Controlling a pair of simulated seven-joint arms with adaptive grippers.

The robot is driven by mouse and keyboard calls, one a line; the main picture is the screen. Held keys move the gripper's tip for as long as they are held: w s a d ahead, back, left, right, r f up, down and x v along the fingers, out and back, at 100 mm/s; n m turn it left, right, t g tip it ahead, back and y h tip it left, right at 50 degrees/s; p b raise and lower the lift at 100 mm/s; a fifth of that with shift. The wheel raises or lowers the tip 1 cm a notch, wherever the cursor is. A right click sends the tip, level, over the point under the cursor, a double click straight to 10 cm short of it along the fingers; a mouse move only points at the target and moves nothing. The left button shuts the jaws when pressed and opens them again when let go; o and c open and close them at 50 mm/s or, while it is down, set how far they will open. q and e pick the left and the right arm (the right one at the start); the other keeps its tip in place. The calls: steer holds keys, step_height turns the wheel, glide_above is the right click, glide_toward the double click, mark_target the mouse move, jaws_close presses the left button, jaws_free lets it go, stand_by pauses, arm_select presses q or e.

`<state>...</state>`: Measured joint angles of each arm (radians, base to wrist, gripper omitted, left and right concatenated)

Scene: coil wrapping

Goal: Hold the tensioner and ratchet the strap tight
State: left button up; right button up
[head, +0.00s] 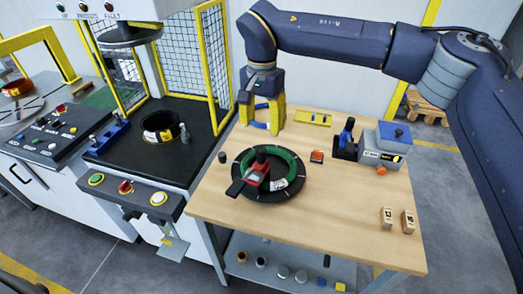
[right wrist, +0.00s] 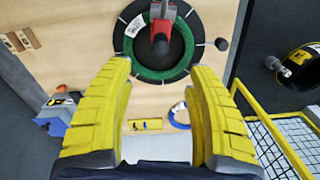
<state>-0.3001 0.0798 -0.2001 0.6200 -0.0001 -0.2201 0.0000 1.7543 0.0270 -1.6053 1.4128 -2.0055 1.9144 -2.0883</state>
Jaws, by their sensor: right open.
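A red and black tensioner (head: 258,176) rests on a green coil (head: 290,160) that lies on a black round turntable (head: 243,192) on the wooden table. In the right wrist view the tensioner (right wrist: 162,25) stands over the coil (right wrist: 160,74) near the top of the picture. A white label is on the coil. I cannot clearly make out the strap. My right gripper (head: 260,126), with yellow fingers, is open and empty behind the turntable, apart from the tensioner. It also shows in the right wrist view (right wrist: 161,70). My left gripper is not in view.
A blue ring (head: 261,106) and a yellow tray (head: 313,118) lie near the right gripper. A grey and blue device (head: 385,146) stands at right. Two wooden blocks (head: 397,219) sit near the front right corner. A machine with a black top (head: 190,135) stands at left.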

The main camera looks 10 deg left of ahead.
mark_target(262, 164)
step_height(262, 164, down, 16)
steer(key=shift+r, duration=0.1)
stand_by(0.5)
jaws_close()
stand_by(0.6)
steer(key=shift+s, duration=0.1)
stand_by(0.9)
steer(key=c, duration=0.7)
jaws_free()
jaws_close()
